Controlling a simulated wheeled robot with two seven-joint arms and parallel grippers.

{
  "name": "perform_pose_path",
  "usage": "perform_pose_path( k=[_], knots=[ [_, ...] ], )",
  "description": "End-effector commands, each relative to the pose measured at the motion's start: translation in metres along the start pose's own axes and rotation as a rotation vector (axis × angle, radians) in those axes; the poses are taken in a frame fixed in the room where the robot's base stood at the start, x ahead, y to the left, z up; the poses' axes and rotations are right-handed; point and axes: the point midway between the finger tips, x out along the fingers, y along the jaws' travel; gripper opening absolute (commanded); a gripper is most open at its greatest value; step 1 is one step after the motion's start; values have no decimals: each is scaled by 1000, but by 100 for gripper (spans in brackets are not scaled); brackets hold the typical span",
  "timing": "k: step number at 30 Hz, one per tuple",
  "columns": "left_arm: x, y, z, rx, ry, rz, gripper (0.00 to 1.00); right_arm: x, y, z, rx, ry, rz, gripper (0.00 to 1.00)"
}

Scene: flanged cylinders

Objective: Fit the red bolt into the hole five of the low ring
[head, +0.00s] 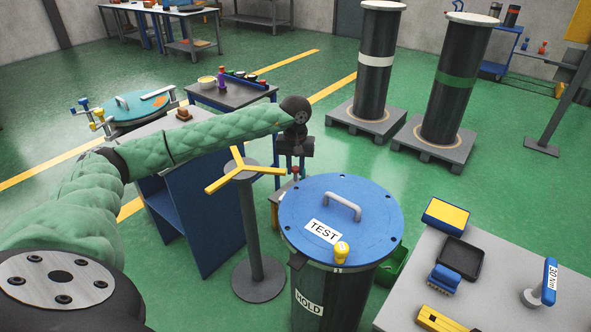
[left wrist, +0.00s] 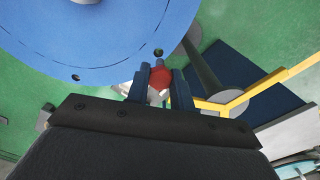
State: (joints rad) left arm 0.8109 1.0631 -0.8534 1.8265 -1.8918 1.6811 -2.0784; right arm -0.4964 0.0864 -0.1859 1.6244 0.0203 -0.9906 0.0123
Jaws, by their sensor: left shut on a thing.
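My left gripper (head: 294,168) is above the far left edge of the blue round flange (head: 300,215) on the dark cylinder. In the left wrist view the gripper (left wrist: 161,76) is shut on the red bolt (left wrist: 159,80), which sits between its two dark fingers. A pale part shows just below the red one. A dark hole (left wrist: 158,52) in the blue flange (left wrist: 100,35) lies just beyond the bolt's end. A second hole (left wrist: 75,77) is at the left. Whether the bolt touches the flange cannot be told. No hole numbers are readable. My right gripper is not in view.
The lid carries a grey handle (head: 342,205), a TEST label and a yellow piece (head: 341,252). A post with yellow arms (head: 240,172) stands close at left. A grey table (head: 480,275) with tools is at right. Two tall cylinders stand on pallets behind.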

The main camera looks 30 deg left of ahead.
Motion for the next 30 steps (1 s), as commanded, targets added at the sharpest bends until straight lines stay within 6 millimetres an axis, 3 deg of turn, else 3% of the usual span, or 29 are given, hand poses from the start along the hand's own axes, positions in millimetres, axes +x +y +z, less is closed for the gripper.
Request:
perform_pose_path(
  k=[9,24,30],
  knots=[
    [-12,0,0,0,2,1,0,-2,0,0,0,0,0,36],
    [-12,0,0,0,1,1,0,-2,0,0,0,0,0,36],
    [-27,0,0,0,1,1,0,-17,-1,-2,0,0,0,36]
  ],
)
